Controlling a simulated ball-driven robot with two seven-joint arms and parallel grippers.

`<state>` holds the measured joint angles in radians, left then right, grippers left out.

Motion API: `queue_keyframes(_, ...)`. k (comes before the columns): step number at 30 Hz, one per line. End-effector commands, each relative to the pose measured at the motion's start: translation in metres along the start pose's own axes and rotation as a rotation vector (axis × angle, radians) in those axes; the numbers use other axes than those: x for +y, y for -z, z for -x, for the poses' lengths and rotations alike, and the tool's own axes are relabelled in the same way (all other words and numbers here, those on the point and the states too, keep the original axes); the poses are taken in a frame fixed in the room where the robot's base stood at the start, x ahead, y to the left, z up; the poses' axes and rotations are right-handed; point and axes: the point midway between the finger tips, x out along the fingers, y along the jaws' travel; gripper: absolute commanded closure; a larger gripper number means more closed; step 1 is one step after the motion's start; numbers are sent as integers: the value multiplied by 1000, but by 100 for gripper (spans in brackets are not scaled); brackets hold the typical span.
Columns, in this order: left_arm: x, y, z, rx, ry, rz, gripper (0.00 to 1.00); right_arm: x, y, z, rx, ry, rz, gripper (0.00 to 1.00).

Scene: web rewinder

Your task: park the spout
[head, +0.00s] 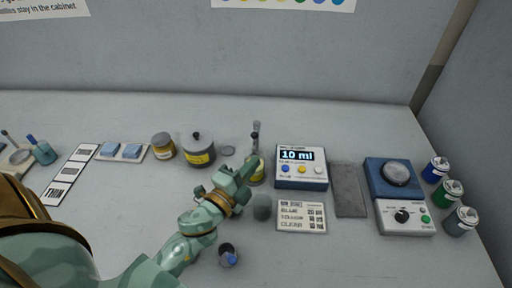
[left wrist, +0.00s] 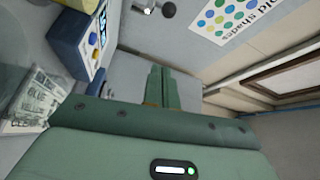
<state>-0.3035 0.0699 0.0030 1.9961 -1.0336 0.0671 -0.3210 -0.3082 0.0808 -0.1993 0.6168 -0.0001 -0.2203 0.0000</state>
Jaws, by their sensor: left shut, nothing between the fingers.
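My left gripper (head: 250,164) is shut and empty in the head view. Its fingers show pressed together in the left wrist view (left wrist: 158,84). It hangs just left of the dispenser (head: 301,167), a blue and white box whose display reads 10 ml. The dispenser is also at the upper left of the left wrist view (left wrist: 80,38). A thin grey upright part (head: 256,131), possibly the spout, stands behind the gripper. A yellow-labelled container (head: 258,175) is partly hidden by the fingers. A grey arm with a dark knob (left wrist: 166,9) shows at the top of the left wrist view.
A grey cup (head: 262,207) and a label card (head: 302,216) lie in front of the dispenser. A grey mat (head: 348,189) and a blue mixer (head: 388,178) stand to the right. A small bottle (head: 228,255) is near my forearm.

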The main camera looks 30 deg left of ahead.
Motion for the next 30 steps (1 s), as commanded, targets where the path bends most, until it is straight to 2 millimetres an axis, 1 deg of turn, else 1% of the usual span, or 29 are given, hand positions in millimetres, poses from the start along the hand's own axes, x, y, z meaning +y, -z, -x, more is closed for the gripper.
queue_keyframes(5, -2, 0, -25, 2, 3, -2, 100, 2, 6, 3, 10, -4, 0, 64)
queue_keyframes(15, -1, 0, -97, 0, 2, 0, 100, 3, 9, 5, 14, -5, 1, 64)
queue_keyframes(16, 0, -2, -99, -1, 0, -1, 100, 3, 9, 5, 14, -4, 1, 64)
queue_keyframes(18, 2, -16, -92, -2, -3, -2, 100, 3, 8, 2, 13, -4, 1, 64)
queue_keyframes(21, 2, -27, -87, -1, -2, 0, 100, 3, 9, 0, 14, -4, 1, 64)
queue_keyframes(25, 1, -36, -84, -1, -1, 0, 100, 3, 9, -1, 13, -3, 1, 64)
queue_keyframes(30, 0, -38, -83, 0, 0, 2, 100, 2, 9, -1, 13, -3, 1, 64)
